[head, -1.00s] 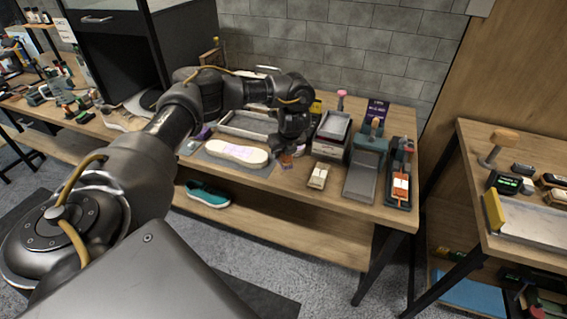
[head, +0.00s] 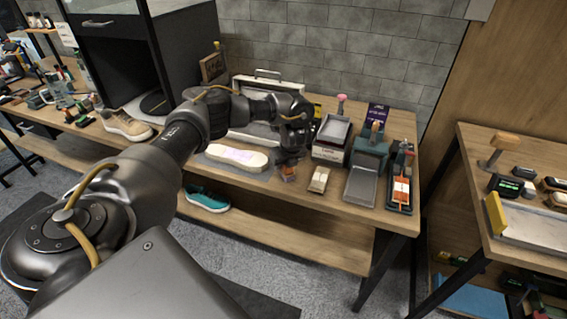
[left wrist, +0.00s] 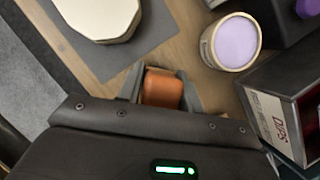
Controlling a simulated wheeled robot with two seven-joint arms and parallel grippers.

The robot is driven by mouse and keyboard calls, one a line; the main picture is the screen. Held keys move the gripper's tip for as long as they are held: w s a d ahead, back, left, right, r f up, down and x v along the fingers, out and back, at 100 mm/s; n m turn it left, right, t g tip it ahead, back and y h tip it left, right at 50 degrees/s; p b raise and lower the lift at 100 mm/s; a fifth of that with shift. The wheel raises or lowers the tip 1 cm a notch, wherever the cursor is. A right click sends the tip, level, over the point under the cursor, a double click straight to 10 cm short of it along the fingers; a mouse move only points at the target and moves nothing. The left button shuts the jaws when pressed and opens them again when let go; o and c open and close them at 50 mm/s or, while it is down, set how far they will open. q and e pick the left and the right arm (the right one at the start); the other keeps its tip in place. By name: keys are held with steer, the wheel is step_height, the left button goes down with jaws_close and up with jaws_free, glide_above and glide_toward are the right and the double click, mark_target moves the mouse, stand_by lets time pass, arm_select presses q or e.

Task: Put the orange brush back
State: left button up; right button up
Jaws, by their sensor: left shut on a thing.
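The orange brush (head: 288,173), a rounded orange-brown block, is between the fingers of my left gripper (head: 290,160). In the left wrist view, the orange brush (left wrist: 162,88) sits between both fingertips of the left gripper (left wrist: 163,95). Its bristles are hidden. The gripper is shut on it, low over the table just right of the pale shoe sole. I cannot tell whether the brush touches the table. My right gripper is not in view.
The pale sole (head: 237,157) lies on a grey mat. A small pale block (head: 319,180), a grey tray (head: 361,187) and a dark tray with orange-and-white items (head: 401,190) lie to the right. The left wrist view shows a lavender-filled cup (left wrist: 235,42) and a box (left wrist: 275,120).

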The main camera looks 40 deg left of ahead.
mark_target(290, 175)
arm_select(q)
steer(key=o, duration=1)
steer(key=p+v, duration=0.3)
steer(key=v, duration=0.7)
steer(key=shift+w+r, duration=0.1)
steer(key=shift+r, duration=0.3)
steer(key=shift+s+d+r, duration=0.2)
steer(key=shift+d+r, duration=0.1)
steer(key=shift+r, duration=0.35)
